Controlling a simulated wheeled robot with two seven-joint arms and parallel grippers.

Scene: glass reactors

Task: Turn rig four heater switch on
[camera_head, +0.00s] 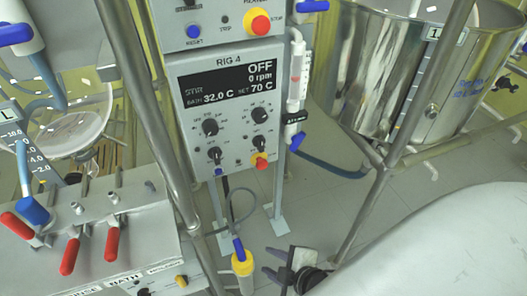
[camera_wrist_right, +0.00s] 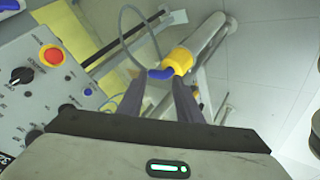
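The rig 4 panel (camera_head: 228,108) faces me at the centre of the head view. Its display (camera_head: 229,83) reads OFF, 0 rpm, bath 32.0 C and set 70 C. Black knobs sit below it: upper left (camera_head: 210,127), upper right (camera_head: 259,115), lower left (camera_head: 214,153) and lower right (camera_head: 258,141). Their labels are too small to read, so I cannot tell which is the heater switch. My right gripper (camera_head: 273,263) is below and right of the panel, apart from it. Its fingers are spread and empty in the wrist view (camera_wrist_right: 160,98). My left gripper is not in view.
A yellow-topped cylinder (camera_head: 242,263) with a blue plug and cable stands near my right gripper. Metal frame posts (camera_head: 395,150) and a steel vessel (camera_head: 365,70) are at right. Red-handled valves (camera_head: 70,256) are at lower left.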

